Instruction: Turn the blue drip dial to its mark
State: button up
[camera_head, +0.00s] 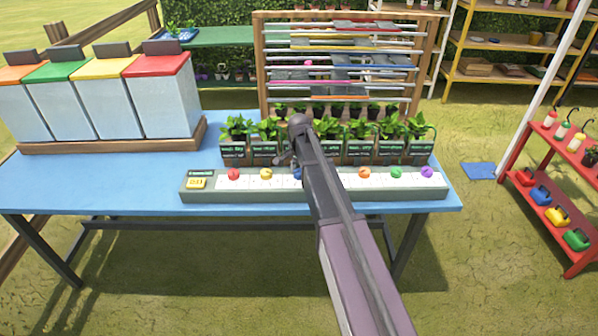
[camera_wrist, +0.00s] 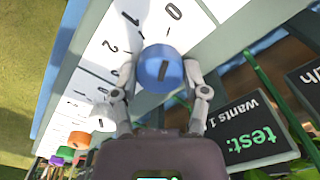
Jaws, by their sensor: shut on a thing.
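The blue drip dial (camera_wrist: 157,68) sits on a white panel with printed numbers 0, 1 and 2 beside it. My gripper (camera_wrist: 158,85) is shut on the dial, one finger on each side. In the head view a sliver of the blue dial (camera_head: 297,174) shows beside my arm, which hides the rest. A dark sign (camera_wrist: 250,125) reading "test: wants 1" stands beside the dial in the wrist view.
Red (camera_head: 233,174), yellow (camera_head: 265,174), orange (camera_head: 365,172), green (camera_head: 396,172) and purple (camera_head: 427,172) dials share the long panel. Potted plants (camera_head: 395,148) stand close behind it. Lidded bins (camera_head: 158,100) stand on the blue table's left. The table's front left is clear.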

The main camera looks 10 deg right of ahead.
jog(key=shift+n, duration=0.3)
jog(key=n, duration=0.7)
dwell(0.4)
dwell(0.4)
jog(key=o, duration=1.1)
jog(key=shift+o, duration=0.2)
jog(key=shift+m, duration=0.4)
